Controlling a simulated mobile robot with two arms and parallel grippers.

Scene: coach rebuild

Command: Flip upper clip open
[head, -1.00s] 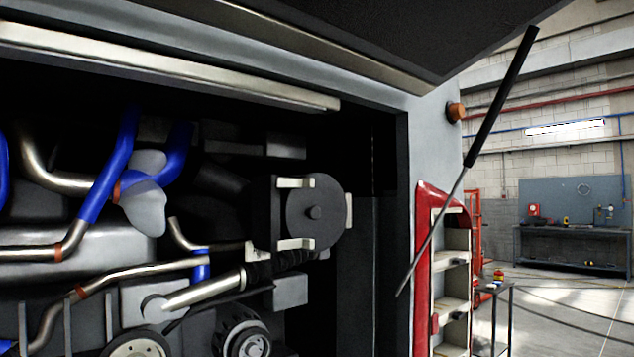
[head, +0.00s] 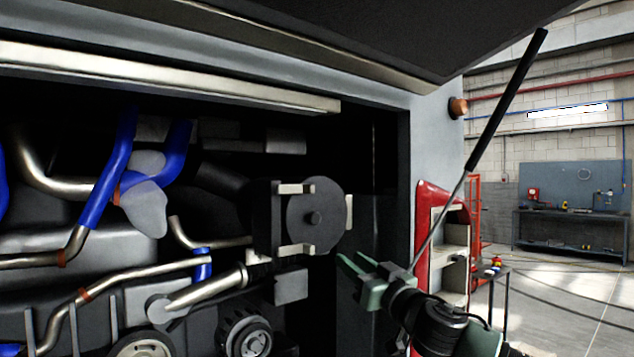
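The upper clip (head: 296,188) is a pale bar across the top of the round dark housing (head: 312,226) in the engine bay. It lies flat across the joint between the cover and the body behind it. A similar lower clip (head: 296,250) and a side clip (head: 349,211) sit on the same housing. My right gripper (head: 347,257) has green fingers and is at the lower right of the housing, below the upper clip and apart from it in the picture. Its fingers are spread with nothing visible between them. My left gripper is not in view.
Blue hoses (head: 108,180) and metal pipes fill the bay at left. A raised dark flap (head: 400,35) hangs above, with a gas strut (head: 506,100) at right. The bay's right-hand frame is close to my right arm. A workbench (head: 570,213) stands far back.

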